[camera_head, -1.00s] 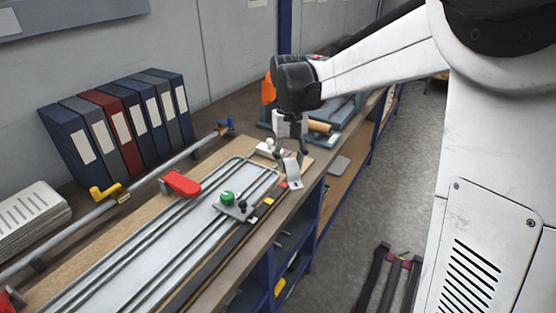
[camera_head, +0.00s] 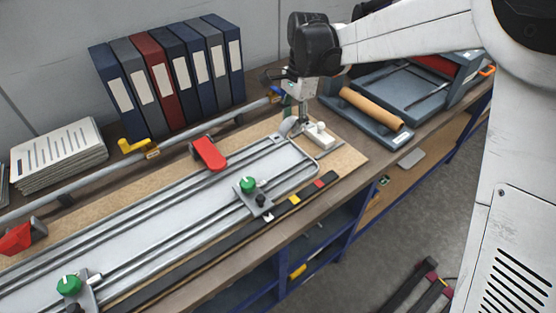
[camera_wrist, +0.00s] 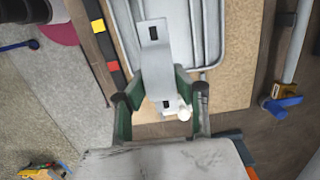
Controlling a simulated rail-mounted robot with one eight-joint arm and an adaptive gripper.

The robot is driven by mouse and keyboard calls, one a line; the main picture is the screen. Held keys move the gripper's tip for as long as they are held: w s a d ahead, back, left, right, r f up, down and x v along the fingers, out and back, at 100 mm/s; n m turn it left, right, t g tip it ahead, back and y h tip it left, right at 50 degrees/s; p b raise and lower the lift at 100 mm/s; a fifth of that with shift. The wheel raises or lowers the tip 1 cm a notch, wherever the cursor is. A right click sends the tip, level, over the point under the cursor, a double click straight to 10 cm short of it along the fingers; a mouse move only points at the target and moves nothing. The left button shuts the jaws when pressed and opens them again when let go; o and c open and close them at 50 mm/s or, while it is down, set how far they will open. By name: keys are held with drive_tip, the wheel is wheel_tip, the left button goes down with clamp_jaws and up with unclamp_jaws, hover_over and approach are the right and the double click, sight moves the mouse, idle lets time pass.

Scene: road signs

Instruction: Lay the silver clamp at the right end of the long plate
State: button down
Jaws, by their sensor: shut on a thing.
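The silver clamp (camera_wrist: 153,60) is a bent metal strip with two dark slots. My gripper (camera_wrist: 158,88) is shut on it, with green-sided fingers either side; in the head view my gripper (camera_head: 296,112) points down and the clamp (camera_head: 287,126) shows just below it. The long plate (camera_head: 150,225) is a silver plate with rails, running from lower left to upper right. The clamp is at the plate's right end, toward the back corner. In the wrist view it overlaps the plate's rounded end (camera_wrist: 205,68). I cannot tell whether it touches the plate.
A white block with a round knob (camera_head: 318,138) sits close to my gripper, beyond the plate's end. Behind are a pipe (camera_head: 200,133) and binders (camera_head: 170,75). A grey tray (camera_head: 372,115) lies right.

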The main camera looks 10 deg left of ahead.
drive_tip(key=s+a+f+m, duration=0.1)
drive_tip(key=s+a+m, duration=0.35)
drive_tip(key=a, duration=0.95)
drive_tip(key=p, duration=0.2)
hover_over(276, 162)
drive_tip(key=shift+n, duration=0.25)
drive_tip(key=f, duration=0.7)
drive_tip(key=shift+w+d+f, duration=0.1)
drive_tip(key=shift+d+f, duration=0.1)
drive_tip(key=shift+f, duration=2)
drive_tip(key=shift+f, duration=0.15)
drive_tip(key=c, duration=1.9)
unclamp_jaws()
drive_tip(key=o, duration=0.5)
drive_tip(key=shift+c, duration=0.2)
